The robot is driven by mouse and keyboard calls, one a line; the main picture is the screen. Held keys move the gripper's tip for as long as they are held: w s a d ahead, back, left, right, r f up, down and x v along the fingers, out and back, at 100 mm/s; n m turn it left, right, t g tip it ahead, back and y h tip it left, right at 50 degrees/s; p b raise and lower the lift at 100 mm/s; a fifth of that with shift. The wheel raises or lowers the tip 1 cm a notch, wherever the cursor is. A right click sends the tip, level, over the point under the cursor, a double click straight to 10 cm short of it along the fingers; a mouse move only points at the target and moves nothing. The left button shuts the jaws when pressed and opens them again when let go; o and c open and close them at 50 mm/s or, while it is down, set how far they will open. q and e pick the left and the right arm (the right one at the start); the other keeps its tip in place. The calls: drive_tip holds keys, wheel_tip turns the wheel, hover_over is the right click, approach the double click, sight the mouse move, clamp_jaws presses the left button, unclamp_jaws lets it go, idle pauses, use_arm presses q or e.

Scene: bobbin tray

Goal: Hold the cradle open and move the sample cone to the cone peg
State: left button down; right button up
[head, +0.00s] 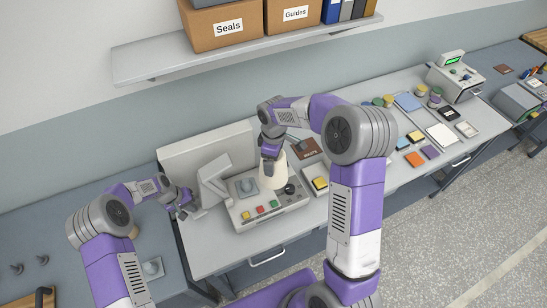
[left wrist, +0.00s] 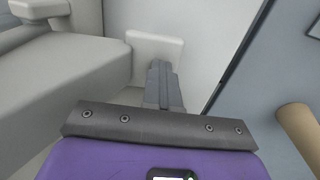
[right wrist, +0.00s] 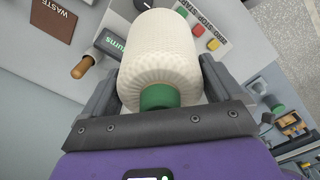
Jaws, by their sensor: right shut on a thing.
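My right gripper (head: 270,155) is shut on the cream sample cone (head: 272,176), above the grey button panel. In the right wrist view the cone (right wrist: 158,50) sits between both fingers, its green core end towards the wrist. My left gripper (head: 186,205) is beside the white hinged-looking piece (head: 213,182), perhaps the cradle, at the left end of the bench. In the left wrist view its fingers (left wrist: 160,72) are together, close to a white plate (left wrist: 145,45); I cannot tell if they touch it. I cannot tell which fitting is the cone peg.
The grey panel (head: 270,218) carries coloured buttons and a dark knob. A white housing (head: 195,146) stands behind the cradle area. A shelf (head: 160,62) with boxes hangs above. A small plate with a round part (head: 152,268) lies at lower left. Pads and jars crowd the bench's right.

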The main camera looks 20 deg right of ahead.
use_arm(q)
drive_tip(key=shift+d+r, duration=0.1)
drive_tip(key=shift+r, duration=1.85)
wheel_tip(320, 180, up, 5)
drive_tip(key=shift+r, duration=0.1)
idle(0.4)
idle(0.4)
